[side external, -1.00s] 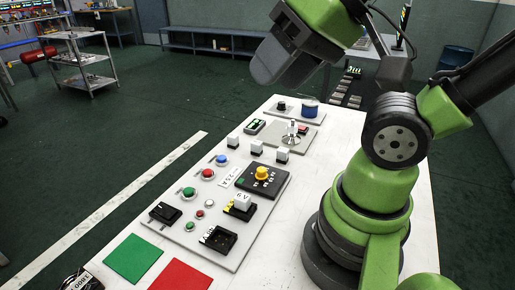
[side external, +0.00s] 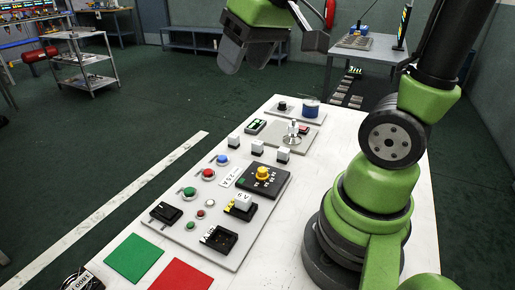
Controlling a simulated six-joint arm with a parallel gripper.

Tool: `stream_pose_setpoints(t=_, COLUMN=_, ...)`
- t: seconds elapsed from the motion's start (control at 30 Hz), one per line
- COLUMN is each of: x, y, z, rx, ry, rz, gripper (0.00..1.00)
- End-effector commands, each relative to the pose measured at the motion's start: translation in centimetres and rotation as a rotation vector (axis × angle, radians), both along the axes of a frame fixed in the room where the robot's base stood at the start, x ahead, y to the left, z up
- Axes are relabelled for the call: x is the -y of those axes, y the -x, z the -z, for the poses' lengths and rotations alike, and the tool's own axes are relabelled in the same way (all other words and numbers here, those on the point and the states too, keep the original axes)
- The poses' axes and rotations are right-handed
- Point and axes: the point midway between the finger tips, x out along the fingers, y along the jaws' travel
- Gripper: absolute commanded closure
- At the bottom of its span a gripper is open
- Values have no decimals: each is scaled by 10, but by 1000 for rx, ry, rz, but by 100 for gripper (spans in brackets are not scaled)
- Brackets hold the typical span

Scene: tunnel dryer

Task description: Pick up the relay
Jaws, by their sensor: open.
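A small block with a clear or white top and a yellow side, which looks like the relay (side external: 240,203), sits on a black base on the grey control plate (side external: 189,236). An open black socket (side external: 219,239) lies just in front of it. My gripper (side external: 248,62) is open and empty at the top of the view, high above the floor side of the white table and well away from the relay. Its dark jaws point down. Nothing covers the relay.
The white table (side external: 355,262) also carries a yellow knob (side external: 263,173) on a black plate, several buttons, white cubes (side external: 257,147), a metal joystick (side external: 291,133) and a blue round part (side external: 311,108). Green (side external: 134,258) and red (side external: 181,276) squares lie at the front.

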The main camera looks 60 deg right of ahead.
Motion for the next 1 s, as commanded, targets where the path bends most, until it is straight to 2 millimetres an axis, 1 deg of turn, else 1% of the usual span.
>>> stream_pose_setpoints(t=0.03, x=16, y=-16, z=10, rx=-47, ry=20, rz=-5, gripper=45)
stream_pose_setpoints(t=0.1, x=36, y=-34, z=23, rx=-99, ry=51, rz=-29, gripper=45)
stream_pose_setpoints(t=0.17, x=55, y=-47, z=38, rx=-145, ry=70, rz=-49, gripper=45)
stream_pose_setpoints(t=0.23, x=78, y=-60, z=59, rx=-200, ry=87, rz=-77, gripper=45)
stream_pose_setpoints(t=0.27, x=89, y=-64, z=68, rx=-222, ry=92, rz=-89, gripper=45)
stream_pose_setpoints(t=0.3, x=102, y=-69, z=82, rx=-253, ry=97, rz=-107, gripper=45)
stream_pose_setpoints(t=0.37, x=122, y=-74, z=104, rx=-295, ry=101, rz=-133, gripper=45)
stream_pose_setpoints(t=0.4, x=134, y=-76, z=119, rx=-321, ry=101, rz=-151, gripper=45)
stream_pose_setpoints(t=0.5, x=159, y=-76, z=152, rx=-375, ry=96, rz=-191, gripper=45)
stream_pose_setpoints(t=0.6, x=175, y=-73, z=177, rx=-411, ry=90, rz=-223, gripper=45)
stream_pose_setpoints(t=0.7, x=184, y=-70, z=191, rx=-430, ry=85, rz=-243, gripper=45)
stream_pose_setpoints(t=0.77, x=186, y=-69, z=198, rx=-435, ry=84, rz=-249, gripper=45)
stream_pose_setpoints(t=1.0, x=187, y=-69, z=233, rx=-438, ry=82, rz=-252, gripper=45)
